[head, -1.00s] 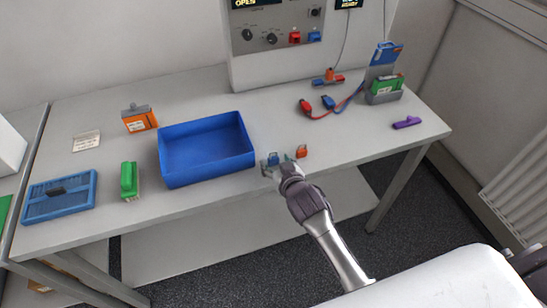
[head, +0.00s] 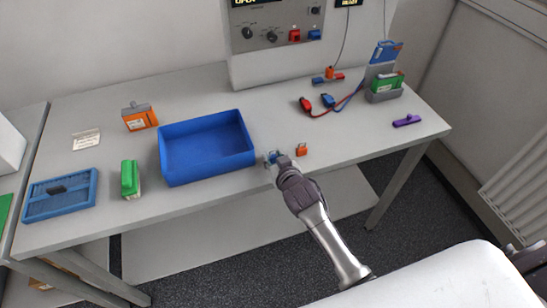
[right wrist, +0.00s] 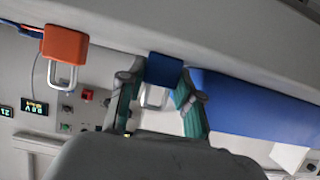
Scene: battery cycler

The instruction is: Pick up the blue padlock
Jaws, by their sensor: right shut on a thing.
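The blue padlock (head: 272,157) is at the front edge of the bench, just right of the blue bin. In the right wrist view the blue padlock (right wrist: 165,69) sits between the green-padded fingers, its light shackle toward the palm. My right gripper (head: 273,159) is shut on it; the wrist view also shows the right gripper (right wrist: 160,90) with a finger on each side. The gripper hides part of the padlock in the head view, and I cannot tell whether it touches the bench. My left gripper is not in view.
An orange padlock (head: 301,150) stands close to the right of the gripper. The blue bin (head: 206,178) is close on the left. A purple item (head: 407,121) and red and blue cables (head: 345,104) lie farther right on the bench (head: 350,145).

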